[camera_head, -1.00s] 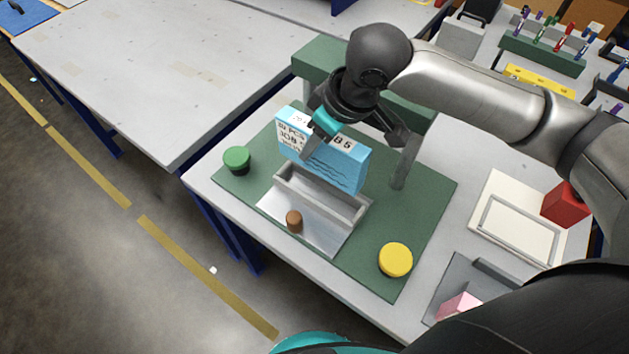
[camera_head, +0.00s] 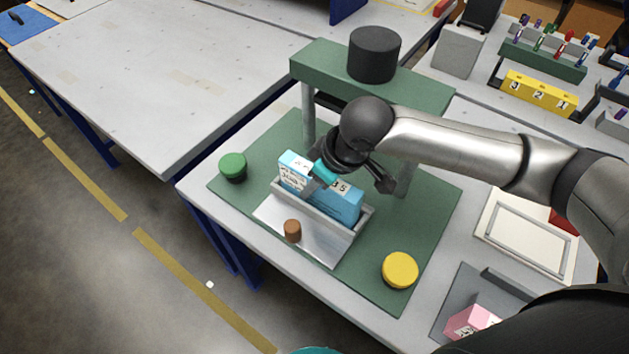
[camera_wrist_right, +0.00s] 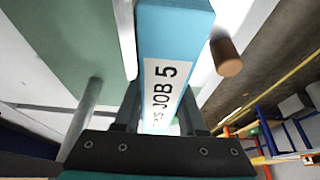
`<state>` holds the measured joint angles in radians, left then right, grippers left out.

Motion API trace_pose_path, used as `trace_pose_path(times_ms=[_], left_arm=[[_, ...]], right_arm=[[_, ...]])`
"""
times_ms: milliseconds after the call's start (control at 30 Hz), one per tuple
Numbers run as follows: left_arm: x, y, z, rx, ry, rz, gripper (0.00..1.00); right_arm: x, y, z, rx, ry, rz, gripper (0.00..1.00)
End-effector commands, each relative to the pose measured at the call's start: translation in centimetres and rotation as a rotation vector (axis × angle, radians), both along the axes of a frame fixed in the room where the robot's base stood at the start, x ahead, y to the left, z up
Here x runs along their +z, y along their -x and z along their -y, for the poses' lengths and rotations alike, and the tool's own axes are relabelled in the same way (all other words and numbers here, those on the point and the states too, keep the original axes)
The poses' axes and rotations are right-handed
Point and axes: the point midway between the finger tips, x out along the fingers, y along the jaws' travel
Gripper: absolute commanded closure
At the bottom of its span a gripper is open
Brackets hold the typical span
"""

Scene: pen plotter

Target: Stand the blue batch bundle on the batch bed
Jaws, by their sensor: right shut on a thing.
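The blue batch bundle (camera_head: 337,201), with a white printed label, stands upright inside the grey walled channel of the batch bed (camera_head: 310,233). Its lower part is hidden by the channel's front wall. My right gripper (camera_head: 325,172) is shut on the bundle's top edge. In the right wrist view the bundle (camera_wrist_right: 175,40) lies between the fingers (camera_wrist_right: 160,115), and its label reads "JOB 5". I cannot tell whether its bottom touches the bed's floor. My left gripper is not in view.
A green press frame (camera_head: 330,65) with a dark cylinder on top stands behind the bed. A green button (camera_head: 232,166), a brown peg (camera_head: 292,231) and a yellow button (camera_head: 399,270) surround it. A white framed tray (camera_head: 520,240) and a pink block (camera_head: 470,322) are at right.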

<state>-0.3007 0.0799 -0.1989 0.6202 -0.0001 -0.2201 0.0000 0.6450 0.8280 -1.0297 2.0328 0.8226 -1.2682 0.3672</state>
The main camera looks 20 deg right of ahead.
Motion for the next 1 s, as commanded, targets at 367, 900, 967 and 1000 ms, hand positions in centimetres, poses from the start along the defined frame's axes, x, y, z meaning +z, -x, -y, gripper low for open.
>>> trace_pose_path(times_ms=[367, 900, 967, 1000], left_arm=[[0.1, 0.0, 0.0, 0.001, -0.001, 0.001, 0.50], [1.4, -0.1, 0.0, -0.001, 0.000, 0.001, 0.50], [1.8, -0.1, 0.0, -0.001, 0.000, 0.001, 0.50], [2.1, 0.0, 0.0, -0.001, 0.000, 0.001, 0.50]], right_arm=[[-0.2, 0.0, 0.0, -0.001, 0.000, 0.000, 0.32], [3.3, 0.9, 0.8, -0.001, 0.000, 0.003, 0.30], [4.7, 1.3, 1.1, -0.002, 0.000, 0.002, 0.30], [5.5, 1.6, 1.4, -0.001, 0.001, 0.003, 0.30]])
